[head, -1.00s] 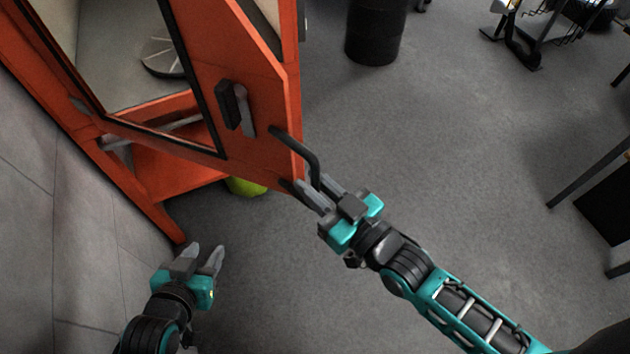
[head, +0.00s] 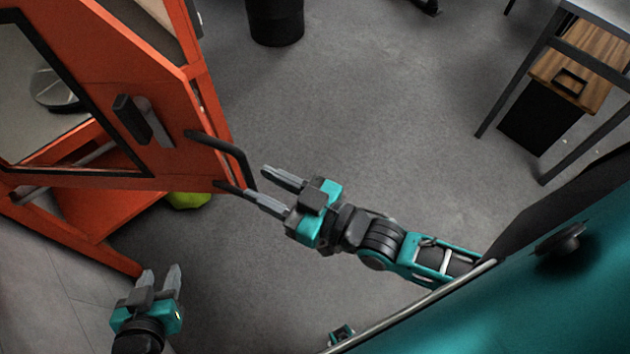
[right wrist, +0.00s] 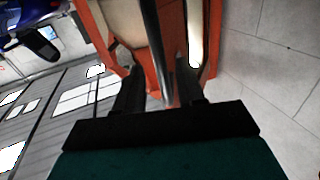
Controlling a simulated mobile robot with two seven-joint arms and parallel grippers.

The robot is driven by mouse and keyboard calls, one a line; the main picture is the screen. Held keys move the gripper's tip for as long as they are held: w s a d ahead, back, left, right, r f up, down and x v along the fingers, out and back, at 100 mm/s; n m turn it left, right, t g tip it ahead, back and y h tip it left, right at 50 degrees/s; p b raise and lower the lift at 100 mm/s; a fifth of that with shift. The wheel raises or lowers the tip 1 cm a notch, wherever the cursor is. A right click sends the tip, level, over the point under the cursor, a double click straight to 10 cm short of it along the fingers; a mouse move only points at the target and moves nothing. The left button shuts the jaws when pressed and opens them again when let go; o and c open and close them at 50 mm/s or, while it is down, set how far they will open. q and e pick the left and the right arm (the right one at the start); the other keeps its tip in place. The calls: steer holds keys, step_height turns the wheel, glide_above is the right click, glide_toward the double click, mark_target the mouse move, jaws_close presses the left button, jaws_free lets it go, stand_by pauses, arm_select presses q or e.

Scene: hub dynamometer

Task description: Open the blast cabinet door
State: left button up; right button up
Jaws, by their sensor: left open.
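The orange blast cabinet door (head: 155,80) with its dark-framed window is at the left in the head view. A black bar handle (head: 228,148) stands out near its free edge, with a dark latch (head: 131,118) beside it. How far the door stands open is hard to tell. My right gripper (head: 256,182) is open at the handle's lower right; its lower fingertip overlaps the handle's lower end in the picture. In the right wrist view the dark bar (right wrist: 151,40) runs upright between the spread fingers. My left gripper (head: 160,273) is open and empty near the cabinet's foot.
A dark bin (head: 275,22) stands at the top. A yellow-green object (head: 188,200) lies below the door. The grey floor (head: 370,110) between is clear.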

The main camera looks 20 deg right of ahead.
arm_select(q)
steer(key=shift+w, duration=0.1)
arm_select(e)
steer(key=v, duration=0.9)
steer(key=shift+c, duration=0.4)
